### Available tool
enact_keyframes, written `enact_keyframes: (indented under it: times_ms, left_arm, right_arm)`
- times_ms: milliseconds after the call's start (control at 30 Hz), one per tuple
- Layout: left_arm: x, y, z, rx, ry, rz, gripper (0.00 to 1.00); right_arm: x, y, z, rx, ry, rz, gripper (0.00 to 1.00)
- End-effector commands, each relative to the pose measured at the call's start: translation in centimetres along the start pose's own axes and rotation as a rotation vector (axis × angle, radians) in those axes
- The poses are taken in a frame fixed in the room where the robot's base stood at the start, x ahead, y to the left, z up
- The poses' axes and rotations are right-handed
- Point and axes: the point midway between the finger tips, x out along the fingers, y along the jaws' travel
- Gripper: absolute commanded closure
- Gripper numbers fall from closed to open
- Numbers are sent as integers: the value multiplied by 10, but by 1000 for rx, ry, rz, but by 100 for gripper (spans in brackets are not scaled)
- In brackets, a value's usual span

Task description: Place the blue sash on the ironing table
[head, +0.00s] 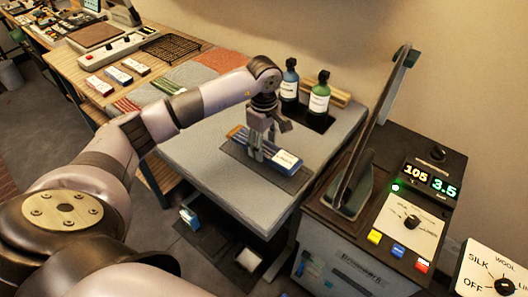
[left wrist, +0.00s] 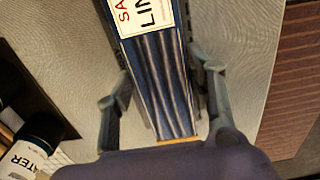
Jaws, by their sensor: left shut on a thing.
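The blue sash (head: 284,166) is a narrow folded bundle with a white label, low over or on a dark mat (head: 293,183) on the grey padded ironing table (head: 195,158). My left gripper (head: 259,152) points down and is shut on the sash from above. In the left wrist view the sash (left wrist: 165,80) shows its blue folds and white label between the two fingers. I cannot tell whether the sash touches the mat. My right gripper is not in view.
A tall press with a control box (head: 410,200) stands close on the right. Another table (head: 150,45) with folded cloths and labelled packs is at the left. The table's front left is clear.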

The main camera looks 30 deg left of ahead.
Motion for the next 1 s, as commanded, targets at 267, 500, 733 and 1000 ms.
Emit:
enact_keyframes:
  times_ms: [267,500,733,1000]
  left_arm:
    - [26,-1,0,-1,-1,-3,79]
    - [46,0,0,1,0,2,79]
    - [49,0,0,1,0,1,79]
    - [49,0,0,1,0,1,36]
  right_arm:
    - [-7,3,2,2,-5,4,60]
    - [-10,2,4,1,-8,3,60]
    - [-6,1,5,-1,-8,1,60]
    - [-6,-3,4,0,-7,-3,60]
